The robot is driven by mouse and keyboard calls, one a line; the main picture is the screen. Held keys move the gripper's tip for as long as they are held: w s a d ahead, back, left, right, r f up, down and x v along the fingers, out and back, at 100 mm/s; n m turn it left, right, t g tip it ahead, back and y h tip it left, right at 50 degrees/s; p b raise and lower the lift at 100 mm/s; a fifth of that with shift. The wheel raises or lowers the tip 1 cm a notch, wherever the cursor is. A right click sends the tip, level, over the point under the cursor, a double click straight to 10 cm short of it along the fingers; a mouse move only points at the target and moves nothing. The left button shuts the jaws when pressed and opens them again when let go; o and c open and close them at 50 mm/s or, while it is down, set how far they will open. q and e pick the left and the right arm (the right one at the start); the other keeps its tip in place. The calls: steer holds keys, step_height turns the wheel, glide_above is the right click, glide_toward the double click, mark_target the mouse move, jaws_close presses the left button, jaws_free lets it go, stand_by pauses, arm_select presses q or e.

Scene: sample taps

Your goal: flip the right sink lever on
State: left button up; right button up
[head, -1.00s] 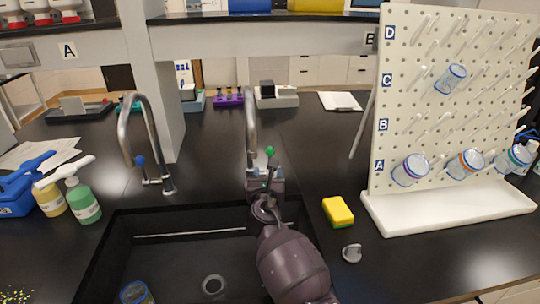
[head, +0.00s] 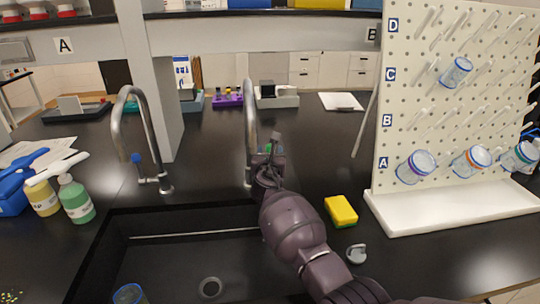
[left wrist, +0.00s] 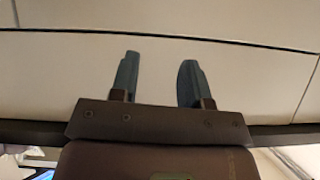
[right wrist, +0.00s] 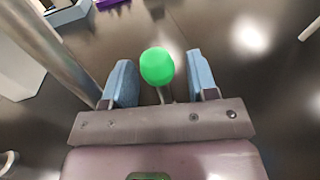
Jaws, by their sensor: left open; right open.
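The right sink faucet (head: 250,110) is a tall curved metal spout behind the sink. Its lever has a green ball knob (right wrist: 157,66), which sits between the two fingers of my right gripper (right wrist: 162,80) in the right wrist view. The fingers are open, with a gap on each side of the knob. In the head view my right gripper (head: 268,160) is at the lever and largely hides it. My left gripper (left wrist: 158,75) is open and empty in the left wrist view, in front of pale panels. It is not in the head view.
A left faucet (head: 140,130) with a blue knob (head: 136,158) stands to the left. The black sink (head: 160,240) is below. A yellow sponge (head: 341,211) and a drying rack (head: 440,215) with glassware are to the right. A shelf beam (head: 260,33) crosses above.

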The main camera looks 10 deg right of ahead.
steer(key=shift+w, duration=0.15)
steer(key=shift+c, duration=0.5)
jaws_close()
steer(key=shift+d+f+t+b, duration=0.1)
steer(key=shift+f+t+b, duration=0.2)
steer(key=shift+b, duration=0.5)
steer(key=shift+s+r+t+h+b, duration=0.1)
steer(key=shift+s+t+h+b, duration=0.25)
steer(key=shift+b, duration=0.2)
steer(key=shift+r, duration=0.1)
steer(key=shift+s+r, duration=0.1)
steer(key=shift+r, duration=0.1)
steer(key=shift+o, duration=0.5)
jaws_free()
